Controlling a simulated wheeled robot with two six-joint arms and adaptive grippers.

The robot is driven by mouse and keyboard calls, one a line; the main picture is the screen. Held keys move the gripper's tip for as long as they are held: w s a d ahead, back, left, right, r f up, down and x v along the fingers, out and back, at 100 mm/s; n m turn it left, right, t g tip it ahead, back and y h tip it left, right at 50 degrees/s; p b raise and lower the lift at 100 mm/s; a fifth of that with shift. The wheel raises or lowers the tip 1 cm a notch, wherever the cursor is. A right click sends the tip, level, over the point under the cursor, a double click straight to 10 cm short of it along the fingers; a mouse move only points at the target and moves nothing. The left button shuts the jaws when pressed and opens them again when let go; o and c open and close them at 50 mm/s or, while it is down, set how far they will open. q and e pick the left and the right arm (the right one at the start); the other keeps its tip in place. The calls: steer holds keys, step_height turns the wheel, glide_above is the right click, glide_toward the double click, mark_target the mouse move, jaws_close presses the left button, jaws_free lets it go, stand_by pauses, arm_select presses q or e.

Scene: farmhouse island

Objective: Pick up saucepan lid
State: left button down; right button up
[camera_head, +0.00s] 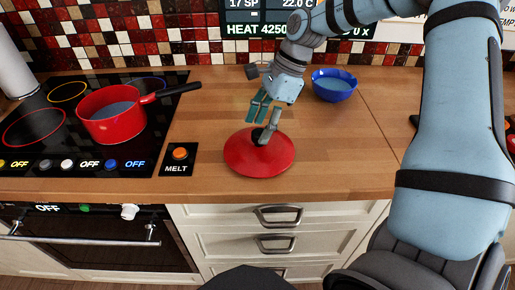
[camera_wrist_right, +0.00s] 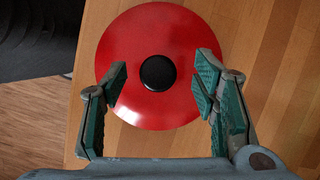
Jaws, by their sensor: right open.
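The red saucepan lid (camera_head: 259,160) lies flat on the wooden counter to the right of the stove, with a black knob at its centre. It also shows in the right wrist view (camera_wrist_right: 152,40), its black knob (camera_wrist_right: 158,73) lying between and a little beyond my open fingers. My right gripper (camera_head: 264,122) is open above the lid, its fingers on either side of the knob. In the right wrist view the right gripper (camera_wrist_right: 161,90) holds nothing. Whether the fingers touch the lid I cannot tell. My left gripper is not in view.
A red saucepan (camera_head: 112,122) with a black handle stands on the black stove (camera_head: 60,145) at left. A blue bowl (camera_head: 334,91) stands behind and right of the lid. A MELT button (camera_head: 180,154) sits left of the lid. The counter (camera_head: 350,160) right of the lid is clear.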

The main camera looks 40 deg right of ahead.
mark_target(259, 131)
steer(key=x, duration=0.2)
steer(key=shift+d+f, duration=0.1)
steer(key=shift+f, duration=0.3)
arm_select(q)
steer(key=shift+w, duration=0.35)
arm_select(e)
steer(key=shift+s, duration=0.15)
steer(key=shift+c, duration=1)
jaws_close()
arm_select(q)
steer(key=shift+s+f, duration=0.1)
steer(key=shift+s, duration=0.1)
arm_select(e)
steer(key=shift+r, duration=0.15)
